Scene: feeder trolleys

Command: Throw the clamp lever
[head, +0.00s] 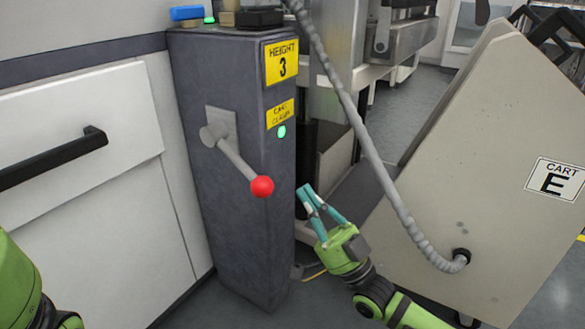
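The clamp lever (238,161) is a grey rod with a red ball knob (262,187). It comes out of a plate on the dark grey post (235,235) and slants down to the right. A yellow "cart clamp" label (280,114) and a lit green lamp (282,132) are above the knob. My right gripper (318,192), green with teal fingers, is to the right of the knob, apart from it. Its fingers are spread with nothing visible between them. My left arm shows only in part at the lower left, and its gripper is out of view.
A beige cart marked E (480,170) stands at the right. A grey ribbed hose (372,150) runs down to the cart, close behind my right gripper. A white cabinet with a black handle (55,158) is at the left.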

